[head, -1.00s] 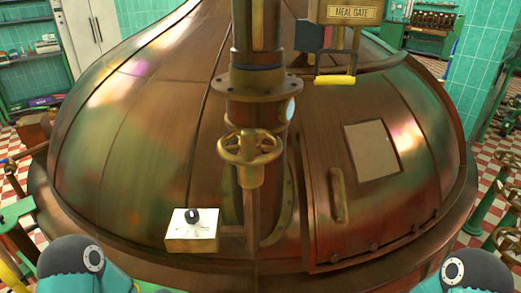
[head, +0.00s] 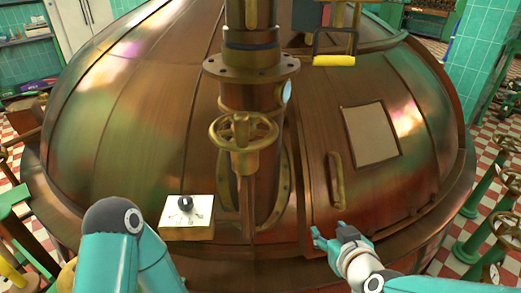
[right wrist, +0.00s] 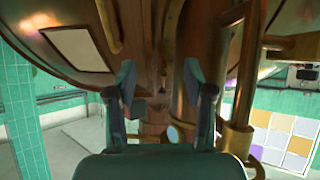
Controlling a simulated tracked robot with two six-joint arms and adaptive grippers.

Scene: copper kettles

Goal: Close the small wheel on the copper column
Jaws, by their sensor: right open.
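The small brass wheel (head: 243,132) sits on the front of the copper column (head: 235,97) in the middle of the head view, below a bolted flange. Nothing is touching it. My right gripper (head: 328,234) is open and empty, lower right of the wheel and apart from it, in front of the kettle's lower edge. In the right wrist view its two fingers (right wrist: 160,88) stand apart with nothing between them; brass pipes (right wrist: 245,70) show beyond, and I cannot make out the wheel there. My left arm shows at lower left, but its gripper is out of the picture.
A white box with a black knob (head: 187,212) stands left below the wheel. The copper kettle (head: 110,130) fills the middle, with a curved handle (head: 336,180) right of the column. A yellow-handled bracket (head: 334,60) hangs at upper right. Green-posted wheels (head: 487,190) stand at right.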

